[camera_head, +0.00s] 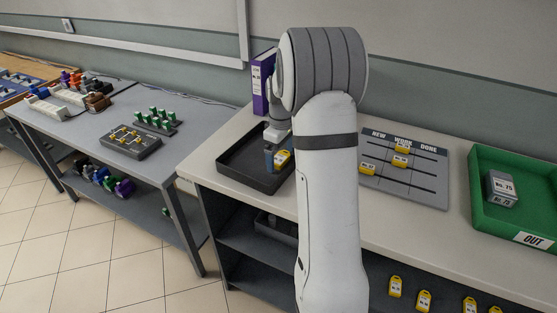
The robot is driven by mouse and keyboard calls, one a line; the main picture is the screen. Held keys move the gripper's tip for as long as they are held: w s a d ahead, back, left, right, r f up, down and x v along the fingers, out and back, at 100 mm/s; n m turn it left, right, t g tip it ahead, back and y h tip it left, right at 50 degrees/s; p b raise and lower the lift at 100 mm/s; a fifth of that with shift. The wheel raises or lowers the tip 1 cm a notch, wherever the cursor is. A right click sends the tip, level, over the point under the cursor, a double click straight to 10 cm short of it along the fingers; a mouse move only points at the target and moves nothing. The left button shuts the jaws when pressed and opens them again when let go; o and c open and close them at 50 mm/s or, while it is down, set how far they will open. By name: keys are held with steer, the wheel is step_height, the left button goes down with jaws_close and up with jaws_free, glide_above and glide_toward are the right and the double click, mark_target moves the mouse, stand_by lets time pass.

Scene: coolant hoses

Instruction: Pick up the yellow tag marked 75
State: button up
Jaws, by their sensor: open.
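A yellow tag (283,157) with a white label is at the black tray (240,180) on the light-topped bench. Its number is too small to read. My gripper (271,164) points down into the tray, just left of this tag and very close to it. My gripper is open; I cannot tell whether the tag is between its fingers. My own arm hides the bench right of the tray. Other yellow tags are on the grey board, one at its left (368,168) and two near its middle (400,160); I cannot read 75 on any.
A green OUT tray (483,218) at the right holds a grey box (501,188) labelled No. 75. Several yellow tags (395,286) hang along the bench's front. A purple binder (262,82) stands behind the black tray. A grey table (85,137) with parts is at the left.

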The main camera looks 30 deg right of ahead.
steer(key=shift+c, duration=0.4)
steer(key=c, duration=1)
